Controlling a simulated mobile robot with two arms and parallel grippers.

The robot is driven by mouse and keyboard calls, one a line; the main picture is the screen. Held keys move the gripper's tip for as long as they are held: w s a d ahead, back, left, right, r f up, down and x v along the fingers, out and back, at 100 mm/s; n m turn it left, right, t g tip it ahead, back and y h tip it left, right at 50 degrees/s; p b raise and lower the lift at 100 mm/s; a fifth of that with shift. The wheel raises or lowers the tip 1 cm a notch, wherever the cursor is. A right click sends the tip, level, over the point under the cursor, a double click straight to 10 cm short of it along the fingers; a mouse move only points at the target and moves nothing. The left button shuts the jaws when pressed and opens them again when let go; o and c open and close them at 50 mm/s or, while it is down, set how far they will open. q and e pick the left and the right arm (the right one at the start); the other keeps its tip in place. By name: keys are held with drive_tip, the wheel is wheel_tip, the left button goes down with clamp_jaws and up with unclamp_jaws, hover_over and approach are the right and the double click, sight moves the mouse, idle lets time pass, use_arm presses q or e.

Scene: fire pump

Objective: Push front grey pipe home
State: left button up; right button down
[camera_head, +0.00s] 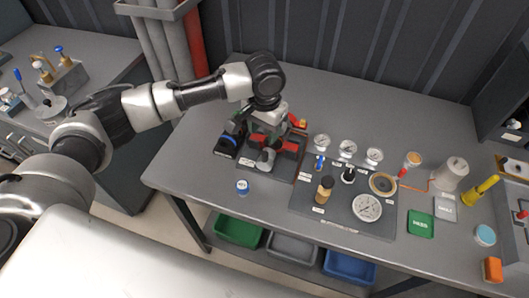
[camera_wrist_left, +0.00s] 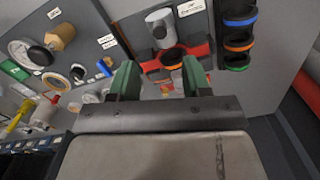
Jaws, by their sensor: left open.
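The front grey pipe (camera_head: 265,158) is a short light-grey cylinder at the front of the dark pump base, beside red parts. It also shows in the left wrist view as a grey cylinder (camera_wrist_left: 160,24), just beyond a red bracket (camera_wrist_left: 150,65). My left gripper (camera_head: 268,128) points down over the pump from behind the pipe. In the left wrist view its green fingers (camera_wrist_left: 160,80) are spread apart with nothing held between them. The gripper hides part of the pump. I cannot tell how deep the pipe sits. My right gripper is out of view.
Black coupling rings with coloured bands (camera_wrist_left: 238,40) stand beside the pump. A panel (camera_head: 335,222) with gauges and fittings lies to the right.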

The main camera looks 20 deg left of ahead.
sight(265, 153)
use_arm(q)
wheel_tip(265, 153, down, 10)
drive_tip(key=shift+f+p, duration=0.2)
drive_tip(key=shift+p, duration=0.85)
clamp_jaws()
